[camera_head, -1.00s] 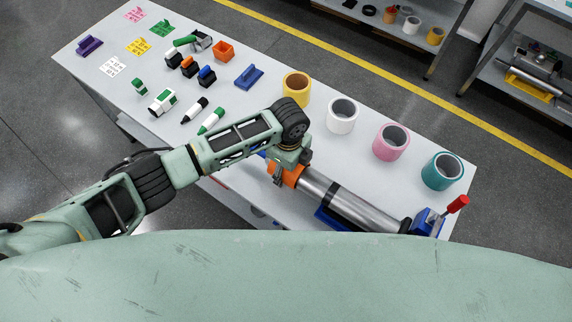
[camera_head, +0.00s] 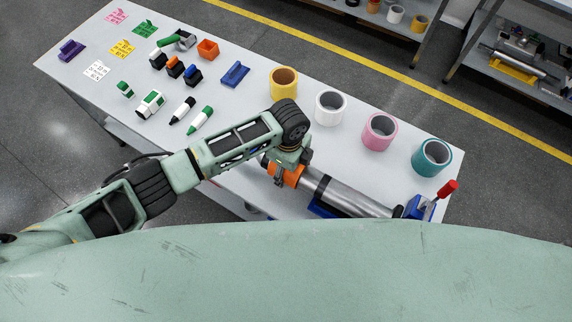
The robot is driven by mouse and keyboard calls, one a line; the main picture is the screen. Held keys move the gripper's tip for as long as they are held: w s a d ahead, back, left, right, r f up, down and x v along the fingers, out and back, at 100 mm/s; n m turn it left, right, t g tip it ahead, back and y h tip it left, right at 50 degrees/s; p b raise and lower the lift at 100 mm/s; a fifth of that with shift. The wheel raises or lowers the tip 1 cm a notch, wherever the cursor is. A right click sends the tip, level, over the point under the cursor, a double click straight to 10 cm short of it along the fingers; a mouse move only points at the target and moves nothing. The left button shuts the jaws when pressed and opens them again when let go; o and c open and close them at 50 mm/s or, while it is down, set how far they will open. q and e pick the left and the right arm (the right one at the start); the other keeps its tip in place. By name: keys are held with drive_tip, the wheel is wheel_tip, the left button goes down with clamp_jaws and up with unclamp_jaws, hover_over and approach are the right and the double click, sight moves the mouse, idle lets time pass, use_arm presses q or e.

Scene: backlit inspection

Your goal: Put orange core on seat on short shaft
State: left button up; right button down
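The orange core (camera_head: 289,178) is around the left part of a metal shaft (camera_head: 341,195), which lies along the table's near edge. A dark band rings the shaft just right of the core. My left gripper (camera_head: 279,179) is at the core, reaching down from my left arm. Its fingers are small and partly hidden by the wrist, so I cannot tell whether they are closed on the core. The shaft's right end meets a blue block with a red-handled lever (camera_head: 447,188). The seat is not clearly visible. My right gripper is not in view.
Yellow (camera_head: 283,84), white (camera_head: 331,107), pink (camera_head: 380,132) and teal (camera_head: 431,157) cores stand in a row along the far side. Markers, small boxes, a blue holder (camera_head: 235,74) and printed cards occupy the table's left part. Shelves stand behind a yellow floor line.

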sight(309, 179)
use_arm(q)
drive_tip(key=shift+s+d+p, duration=0.1)
drive_tip(key=shift+s+d, duration=0.5)
drive_tip(key=shift+d, duration=0.3)
drive_tip(key=shift+s+d+p, duration=0.1)
drive_tip(key=shift+s+d, duration=0.5)
drive_tip(key=shift+d, duration=0.35)
drive_tip(key=shift+s+d+p, duration=0.1)
drive_tip(key=shift+s+d, duration=0.5)
drive_tip(key=shift+d, duration=0.3)
drive_tip(key=shift+s+d, duration=0.1)
drive_tip(key=o, duration=1.4)
drive_tip(key=shift+c, duration=0.2)
drive_tip(key=shift+r, duration=0.3)
wheel_tip(309, 179, up, 12)
drive_tip(key=shift+f, duration=0.25)
